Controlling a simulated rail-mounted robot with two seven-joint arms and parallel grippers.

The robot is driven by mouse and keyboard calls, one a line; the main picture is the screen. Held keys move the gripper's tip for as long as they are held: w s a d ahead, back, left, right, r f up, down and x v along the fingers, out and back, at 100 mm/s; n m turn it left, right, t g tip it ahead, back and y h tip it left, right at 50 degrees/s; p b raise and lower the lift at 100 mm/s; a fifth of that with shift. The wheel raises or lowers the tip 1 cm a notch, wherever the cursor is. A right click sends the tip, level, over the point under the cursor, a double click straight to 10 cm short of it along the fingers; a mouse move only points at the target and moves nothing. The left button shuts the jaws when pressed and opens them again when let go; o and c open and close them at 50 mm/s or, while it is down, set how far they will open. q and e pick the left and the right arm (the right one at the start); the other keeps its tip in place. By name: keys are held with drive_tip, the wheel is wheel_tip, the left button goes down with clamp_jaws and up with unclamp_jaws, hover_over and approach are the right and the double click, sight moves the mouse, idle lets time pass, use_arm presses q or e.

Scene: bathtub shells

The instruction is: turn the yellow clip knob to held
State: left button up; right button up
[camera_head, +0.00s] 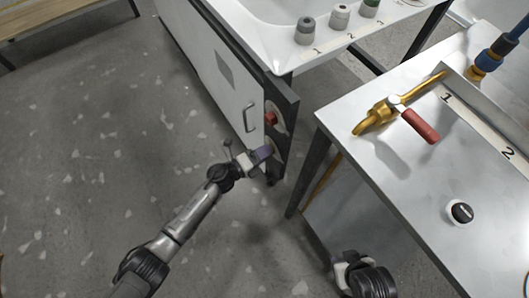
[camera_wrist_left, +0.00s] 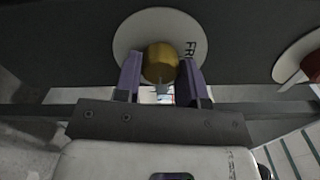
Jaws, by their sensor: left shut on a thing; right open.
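The yellow clip knob (camera_wrist_left: 160,60) sits on a round white dial plate (camera_wrist_left: 128,38) on a dark panel in the left wrist view. Black letters "FR" show at the plate's right edge; the rest of the lettering is hidden. My left gripper (camera_wrist_left: 160,82) has its two purple fingers shut on the knob, one on each side. In the head view my left gripper (camera_head: 264,154) is at the cabinet's dark end face and hides the knob. My right gripper (camera_head: 350,266) is open at the bottom of the head view, away from the knob.
A red knob (camera_head: 271,118) is on the same end face, above my left gripper. A metal table (camera_head: 400,185) stands to the right, bearing a brass valve with a red handle (camera_head: 420,126) and a black-and-white knob (camera_head: 462,212). Open floor lies to the left.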

idle(0.3)
use_arm(q)
drive_tip(key=o, duration=0.9)
drive_tip(key=shift+a, duration=0.1)
drive_tip(key=p+v, duration=0.5)
drive_tip(key=v, duration=0.8)
drive_tip(key=shift+s+a, duration=0.2)
drive_tip(key=shift+a, duration=0.1)
